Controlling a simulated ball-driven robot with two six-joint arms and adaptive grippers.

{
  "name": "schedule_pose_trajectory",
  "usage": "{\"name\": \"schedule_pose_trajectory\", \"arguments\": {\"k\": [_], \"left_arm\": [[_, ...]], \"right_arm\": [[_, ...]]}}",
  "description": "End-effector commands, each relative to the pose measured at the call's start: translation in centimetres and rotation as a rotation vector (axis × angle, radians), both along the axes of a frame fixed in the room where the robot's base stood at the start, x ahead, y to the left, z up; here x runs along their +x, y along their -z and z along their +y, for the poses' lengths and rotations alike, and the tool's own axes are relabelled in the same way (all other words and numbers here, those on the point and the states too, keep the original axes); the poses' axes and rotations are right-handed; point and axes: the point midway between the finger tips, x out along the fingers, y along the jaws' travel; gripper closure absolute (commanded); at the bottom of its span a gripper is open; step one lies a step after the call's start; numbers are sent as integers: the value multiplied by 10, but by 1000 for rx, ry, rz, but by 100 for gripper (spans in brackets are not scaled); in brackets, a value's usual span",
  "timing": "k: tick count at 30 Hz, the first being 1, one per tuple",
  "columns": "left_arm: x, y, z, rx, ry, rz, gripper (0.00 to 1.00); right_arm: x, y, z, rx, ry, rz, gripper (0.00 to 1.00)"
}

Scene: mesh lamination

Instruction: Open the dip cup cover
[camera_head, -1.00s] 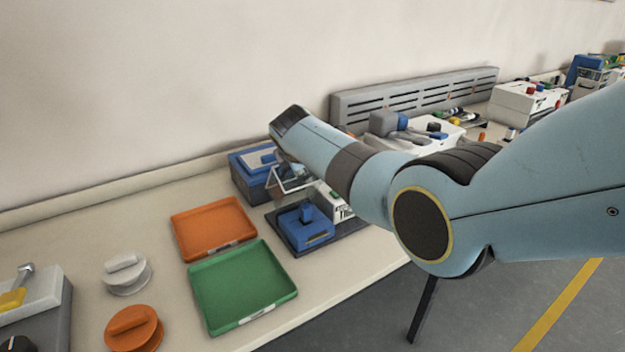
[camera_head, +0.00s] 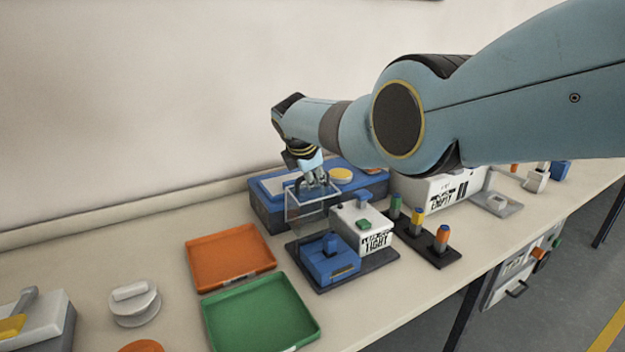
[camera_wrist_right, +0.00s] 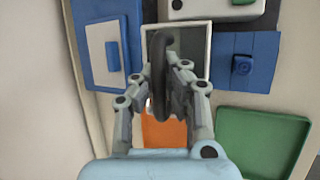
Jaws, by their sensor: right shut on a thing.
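A clear cover in a pale frame (camera_head: 311,205) stands tilted up behind the blue block with a knob (camera_head: 331,263). It shows in the right wrist view (camera_wrist_right: 207,50) with a dark curved handle (camera_wrist_right: 162,75). My right gripper (camera_head: 313,182) is at the cover's upper edge; in the right wrist view its fingers (camera_wrist_right: 165,95) are shut on the dark handle. The cup itself is not clearly made out. My left gripper is not in view.
A blue box (camera_head: 262,212) with a yellow button stands behind the cover. A white box marked TIGHT (camera_head: 374,240) is to its right. An orange tray (camera_head: 230,275) and a green tray (camera_head: 262,340) lie to the left. A rack with coloured pegs (camera_head: 425,245) is further right.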

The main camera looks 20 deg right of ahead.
Motion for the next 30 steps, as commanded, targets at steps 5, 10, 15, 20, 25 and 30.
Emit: {"name": "schedule_pose_trajectory", "arguments": {"k": [5,10,15,20,25,30], "left_arm": [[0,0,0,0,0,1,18],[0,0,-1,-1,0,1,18],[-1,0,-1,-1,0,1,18],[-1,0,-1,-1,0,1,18],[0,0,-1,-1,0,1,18],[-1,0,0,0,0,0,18]], "right_arm": [[5,-8,-2,-5,-2,-16,100],[6,-9,-2,-5,-2,-17,100],[6,-9,-2,-6,-3,-19,93],[5,-8,-2,-5,-2,-16,72],[3,-5,-1,-3,-1,-10,64],[2,-4,0,-2,-1,-8,64]]}}
